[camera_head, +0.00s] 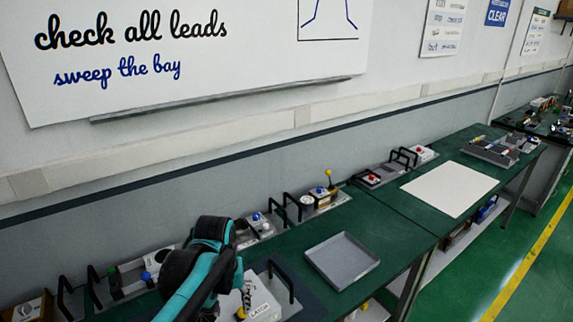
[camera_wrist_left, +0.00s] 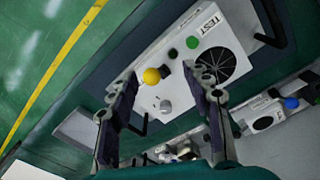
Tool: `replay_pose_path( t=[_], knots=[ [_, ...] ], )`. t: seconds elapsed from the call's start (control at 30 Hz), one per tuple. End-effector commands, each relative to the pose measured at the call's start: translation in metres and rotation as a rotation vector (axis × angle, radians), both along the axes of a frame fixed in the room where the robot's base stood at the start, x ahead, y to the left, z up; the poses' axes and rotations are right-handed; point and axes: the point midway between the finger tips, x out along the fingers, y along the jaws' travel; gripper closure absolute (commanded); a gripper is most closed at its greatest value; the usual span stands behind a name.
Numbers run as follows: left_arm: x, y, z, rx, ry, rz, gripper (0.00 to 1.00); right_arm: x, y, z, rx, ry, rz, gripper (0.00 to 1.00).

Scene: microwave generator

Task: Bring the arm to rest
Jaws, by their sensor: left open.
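My left arm (camera_head: 205,265), teal and black, comes up from the bottom edge in the head view, over the near bench. Its fingertips cannot be made out there. In the left wrist view my left gripper (camera_wrist_left: 160,78) is open with its two dark fingers apart. Nothing is held between them. Beyond the fingers is a white device (camera_wrist_left: 217,37) marked TEST, with a yellow knob (camera_wrist_left: 152,76), a green button (camera_wrist_left: 192,42) and a round black grille. Whether a finger touches the device, I cannot tell. My right gripper is in neither view.
Small devices with black handles line the wall. A white sheet (camera_head: 450,188) lies on the farther green bench.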

Motion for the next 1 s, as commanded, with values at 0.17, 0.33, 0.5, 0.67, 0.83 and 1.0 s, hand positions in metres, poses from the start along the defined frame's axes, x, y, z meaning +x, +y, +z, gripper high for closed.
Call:
replay_pose_path(
  t=[0.17, 0.33, 0.5, 0.67, 0.83, 1.0],
  knots=[
    [-0.010, 0.005, -0.005, -0.004, -0.049, -0.007, 0.51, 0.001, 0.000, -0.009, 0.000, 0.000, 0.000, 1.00],
    [-0.023, 0.012, -0.013, -0.007, -0.120, -0.019, 0.51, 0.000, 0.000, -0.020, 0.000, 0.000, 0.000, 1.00],
    [-0.041, 0.020, -0.026, -0.007, -0.222, -0.036, 0.51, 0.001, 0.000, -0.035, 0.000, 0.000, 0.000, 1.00],
    [-0.067, 0.031, -0.052, 0.003, -0.364, -0.059, 0.51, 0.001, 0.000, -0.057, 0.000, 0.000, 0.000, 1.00],
    [-0.087, 0.040, -0.078, 0.024, -0.509, -0.084, 0.51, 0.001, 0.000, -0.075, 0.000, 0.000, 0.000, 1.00],
    [-0.094, 0.044, -0.088, 0.037, -0.573, -0.094, 0.51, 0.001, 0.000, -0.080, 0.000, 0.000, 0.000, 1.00]
  ],
)
